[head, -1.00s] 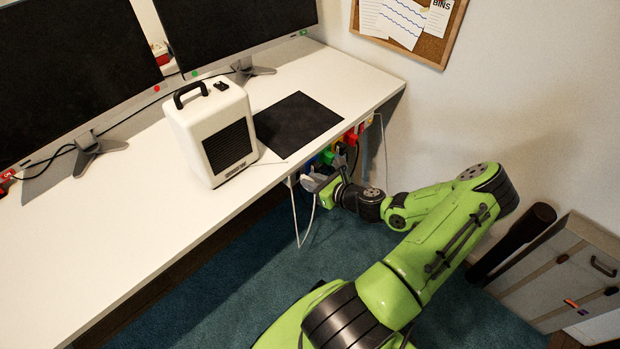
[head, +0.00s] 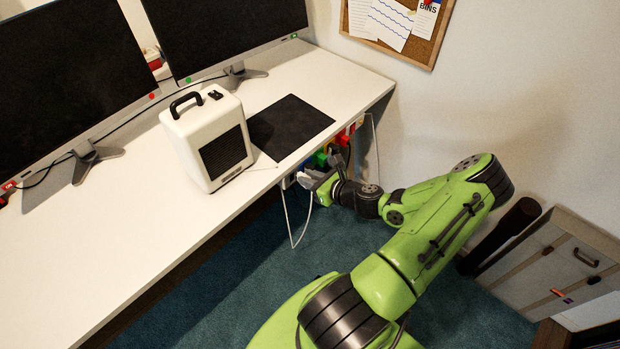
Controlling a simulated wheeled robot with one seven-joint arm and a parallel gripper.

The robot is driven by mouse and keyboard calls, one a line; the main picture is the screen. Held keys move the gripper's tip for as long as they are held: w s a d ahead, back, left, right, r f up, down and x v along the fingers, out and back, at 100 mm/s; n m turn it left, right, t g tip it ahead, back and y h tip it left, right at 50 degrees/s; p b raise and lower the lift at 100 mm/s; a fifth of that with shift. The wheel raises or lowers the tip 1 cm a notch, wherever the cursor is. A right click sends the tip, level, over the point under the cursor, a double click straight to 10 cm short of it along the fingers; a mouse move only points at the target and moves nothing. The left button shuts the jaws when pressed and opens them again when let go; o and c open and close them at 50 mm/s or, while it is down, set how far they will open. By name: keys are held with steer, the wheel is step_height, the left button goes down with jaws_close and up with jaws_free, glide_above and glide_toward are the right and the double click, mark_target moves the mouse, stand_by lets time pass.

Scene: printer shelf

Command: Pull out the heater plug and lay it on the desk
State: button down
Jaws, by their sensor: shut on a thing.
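The heater (head: 207,145), a white box with a black handle and dark grille, stands on the white desk (head: 130,245). A thin white cord (head: 290,225) hangs in a loop below the desk's front edge and rises to my gripper (head: 312,180). My gripper is just under the desk edge, near the coloured plugs (head: 320,158). It is shut on what appears to be the heater plug, at the cord's end. The plug is mostly hidden by the fingers and too small to make out. Whether it still touches a socket, I cannot tell.
Blue, green, red and yellow pieces crowd together under the desk edge beside my gripper. A black mat (head: 290,125) lies right of the heater. Two monitors (head: 75,85) stand at the back. The desk's front left is clear. A panel (head: 548,265) leans at the right wall.

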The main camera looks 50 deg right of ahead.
step_height(320, 180, up, 9)
steer(key=p, duration=0.8)
steer(key=shift+f, duration=0.1)
